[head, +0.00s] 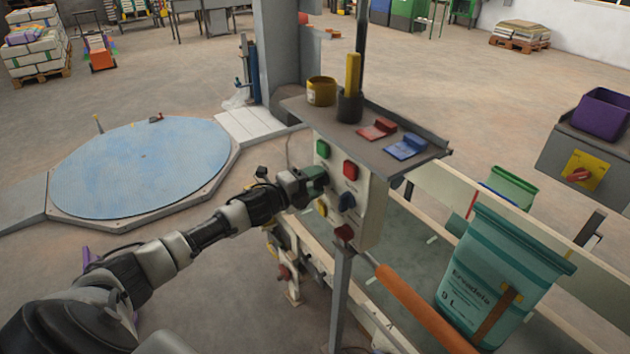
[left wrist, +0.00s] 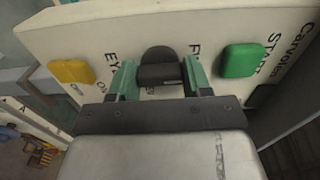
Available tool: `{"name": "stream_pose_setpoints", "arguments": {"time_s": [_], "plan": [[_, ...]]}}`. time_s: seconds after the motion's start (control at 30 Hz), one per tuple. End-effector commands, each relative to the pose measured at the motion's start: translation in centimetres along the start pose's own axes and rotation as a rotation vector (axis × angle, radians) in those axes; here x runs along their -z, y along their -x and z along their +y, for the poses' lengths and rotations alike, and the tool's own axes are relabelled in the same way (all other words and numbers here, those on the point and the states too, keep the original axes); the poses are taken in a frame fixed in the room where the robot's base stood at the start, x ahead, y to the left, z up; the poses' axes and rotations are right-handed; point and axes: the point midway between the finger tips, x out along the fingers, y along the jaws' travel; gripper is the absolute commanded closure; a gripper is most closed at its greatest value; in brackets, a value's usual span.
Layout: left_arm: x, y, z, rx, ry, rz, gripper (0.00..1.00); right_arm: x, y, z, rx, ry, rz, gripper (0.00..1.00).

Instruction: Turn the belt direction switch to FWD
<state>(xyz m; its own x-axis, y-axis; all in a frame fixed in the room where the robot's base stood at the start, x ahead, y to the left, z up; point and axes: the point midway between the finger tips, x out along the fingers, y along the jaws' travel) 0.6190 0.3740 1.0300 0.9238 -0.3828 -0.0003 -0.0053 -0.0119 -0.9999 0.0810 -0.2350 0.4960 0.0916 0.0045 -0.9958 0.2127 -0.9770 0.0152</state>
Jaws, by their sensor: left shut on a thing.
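The control panel (head: 375,205) is a pale box on a post, with coloured buttons and knobs on its face. My left gripper (head: 316,181) is at the panel's left side, just below the green START button (head: 322,149). In the left wrist view its two green fingers (left wrist: 160,78) are shut on the sides of a black knob (left wrist: 160,56), the belt direction switch. A label starting with F and part of another ending in V show beside the knob, partly hidden by the gripper. I cannot tell which label the knob points at. My right gripper is not in view.
A yellow button (left wrist: 72,71) and the green button (left wrist: 242,60) flank the knob. A shelf (head: 420,147) tops the panel. A teal sack (head: 490,270) stands at right.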

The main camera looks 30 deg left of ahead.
Motion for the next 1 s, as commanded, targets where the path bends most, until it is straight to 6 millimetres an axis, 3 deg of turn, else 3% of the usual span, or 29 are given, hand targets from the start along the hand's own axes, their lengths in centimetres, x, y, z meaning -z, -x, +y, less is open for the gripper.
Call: {"name": "stream_pose_setpoints", "arguments": {"time_s": [0.27,0.3,0.43,0.77,1.0], "plan": [[-0.1,0.0,0.0,0.000,0.005,-0.002,0.75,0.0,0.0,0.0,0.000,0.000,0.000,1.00],[-0.1,0.0,0.0,0.000,0.005,-0.002,0.45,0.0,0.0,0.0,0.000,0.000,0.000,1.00],[-0.1,0.0,0.0,0.000,0.003,-0.002,0.26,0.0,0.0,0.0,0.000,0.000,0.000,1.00],[0.0,0.3,0.1,-0.001,0.002,-0.001,0.26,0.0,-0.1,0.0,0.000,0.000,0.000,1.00],[0.0,3.3,0.4,-0.004,0.002,-0.001,0.26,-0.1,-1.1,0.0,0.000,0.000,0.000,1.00]]}}
